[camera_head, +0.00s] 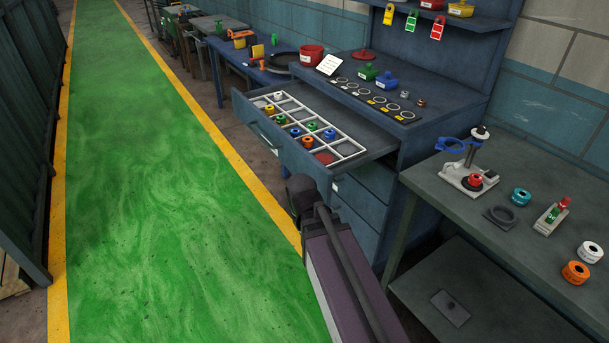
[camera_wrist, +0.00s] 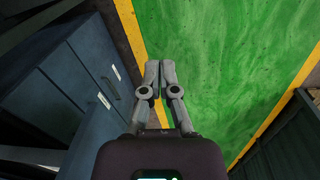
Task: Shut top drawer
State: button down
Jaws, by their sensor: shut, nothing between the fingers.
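The top drawer (camera_head: 262,137) of the blue cabinet is pulled out in the head view. It holds a white divider grid with several small coloured pieces and a red disc in its compartments. My arm rises at the lower middle of the head view, below and right of the drawer's near corner; the fingers cannot be made out there. In the wrist view my gripper (camera_wrist: 160,72) is shut and empty, its fingers side by side over the green floor. Blue drawer fronts (camera_wrist: 75,70) with white labels stand to its left, apart from the fingers.
The cabinet top carries a red pot (camera_head: 312,55), a white card and a dark panel with rings. A grey side table (camera_head: 450,210) with a small fixture and loose rings stands at right. The green walkway (camera_head: 150,180) at left is clear. A dark fence (camera_head: 20,130) borders it.

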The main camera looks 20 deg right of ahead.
jog(key=w+a+r+n+t+h+p, duration=0.1)
jog(key=w+r+n+h, duration=0.3)
jog(key=w+n, duration=0.5)
jog(key=w+a+r+n+t+h+p, duration=0.1)
jog(key=w+r+n, duration=0.4)
jog(key=w+n, duration=0.5)
jog(key=w+a+h+p, duration=0.1)
jog(key=a+h, duration=0.1)
jog(key=shift+w+a+n+t+h, duration=0.2)
jog(key=shift+w+n+t+h, duration=0.1)
jog(key=shift+w+t+h, duration=0.1)
jog(key=shift+f, duration=0.15)
jog(key=d+r+b+x, duration=0.2)
jog(key=b+x, duration=0.4)
jog(key=x, duration=0.6)
jog(key=shift+w+d+f+b, duration=0.2)
jog(key=shift+w+b, duration=0.1)
jog(key=shift+b, duration=0.1)
